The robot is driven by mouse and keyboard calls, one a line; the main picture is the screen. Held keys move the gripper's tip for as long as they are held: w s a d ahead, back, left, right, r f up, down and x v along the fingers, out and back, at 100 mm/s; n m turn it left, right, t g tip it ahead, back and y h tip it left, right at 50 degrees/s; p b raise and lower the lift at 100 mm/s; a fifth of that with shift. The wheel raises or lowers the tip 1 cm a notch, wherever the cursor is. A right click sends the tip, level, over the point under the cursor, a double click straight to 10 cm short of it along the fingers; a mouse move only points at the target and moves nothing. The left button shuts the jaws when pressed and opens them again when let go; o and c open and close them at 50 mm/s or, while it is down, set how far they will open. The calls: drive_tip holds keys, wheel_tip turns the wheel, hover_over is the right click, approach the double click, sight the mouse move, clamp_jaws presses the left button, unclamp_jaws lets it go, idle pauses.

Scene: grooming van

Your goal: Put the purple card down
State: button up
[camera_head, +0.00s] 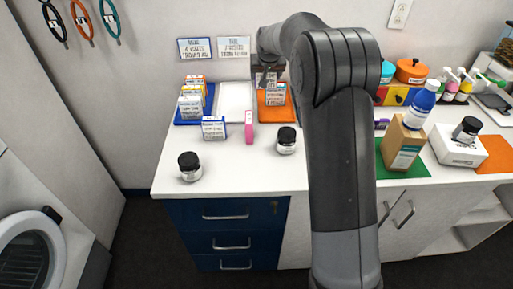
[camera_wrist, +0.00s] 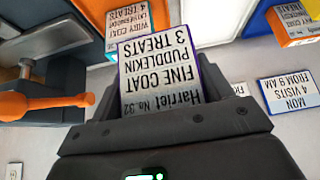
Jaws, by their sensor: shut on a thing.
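In the wrist view, my gripper (camera_wrist: 160,112) is shut on the purple card (camera_wrist: 160,75), a white printed card with purple edges. Its text includes "Harriet No. 32", "Fine coat Puddlekin" and "3 treats", and it appears upside down. In the head view, my gripper (camera_head: 268,76) is over the back of the counter by the orange tray (camera_head: 262,113), partly covered by my arm. I cannot clearly pick out the held card there.
A blue tray (camera_head: 181,117) holds several cards, and a white tray (camera_head: 235,97) beside it looks empty. A blue-edged card (camera_head: 213,128), a pink item (camera_head: 249,128) and two dark-lidded jars (camera_head: 190,168) (camera_head: 286,141) stand in front. The front left counter is otherwise clear.

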drive_tip(key=s+d+f+n+g+y, duration=0.15)
drive_tip(key=s+d+n, duration=0.25)
drive_tip(key=s, duration=0.4)
drive_tip(key=s+d+n+y, duration=0.3)
drive_tip(key=s+n, duration=0.1)
drive_tip(key=s, duration=0.4)
drive_tip(key=s+a+n+g+y, duration=0.15)
drive_tip(key=s+n+g, duration=0.35)
drive_tip(key=s+n, duration=0.85)
drive_tip(key=a+f+m, duration=0.1)
drive_tip(key=a, duration=0.2)
drive_tip(key=a+f+m, duration=0.1)
drive_tip(key=a+f, duration=0.1)
drive_tip(key=a, duration=0.1)
drive_tip(key=s+a+f+m, duration=0.1)
drive_tip(key=a+f+m, duration=0.1)
drive_tip(key=a, duration=0.1)
drive_tip(key=shift+a, duration=0.1)
drive_tip(key=shift+w+a+f, duration=0.15)
drive_tip(key=shift+a+f, duration=0.15)
drive_tip(key=shift+f, duration=1.95)
drive_tip(key=o, duration=1)
drive_tip(key=shift+f, duration=0.1)
drive_tip(key=shift+c, duration=0.2)
